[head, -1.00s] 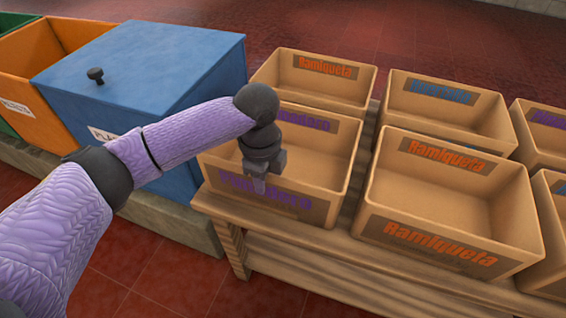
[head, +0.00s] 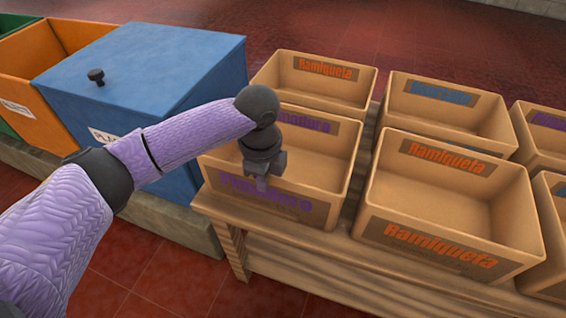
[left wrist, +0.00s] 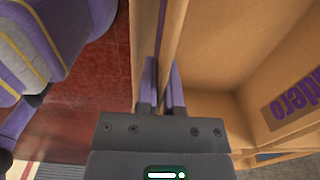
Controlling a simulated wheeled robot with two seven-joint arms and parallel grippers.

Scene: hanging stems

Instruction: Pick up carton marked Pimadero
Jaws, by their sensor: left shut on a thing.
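The Pimadero carton (head: 330,165) is an open, empty tan box with purple lettering, at the front left of the wooden bench in the head view. Its near wall and inside also show in the left wrist view (left wrist: 215,55). My left gripper (head: 262,185) reaches over its near wall and hides part of the front label. In the left wrist view the gripper's purple fingers (left wrist: 164,92) stand on either side of the carton's wall and are shut on it. The carton rests on the bench. My right gripper is not in view.
A Ramiqueta carton (head: 375,215) stands close on the right, and another Ramiqueta carton (head: 290,65) directly behind. Further cartons fill the right side of the bench (head: 290,250). A blue lidded bin (head: 160,70) and an orange bin (head: 25,65) stand at the left.

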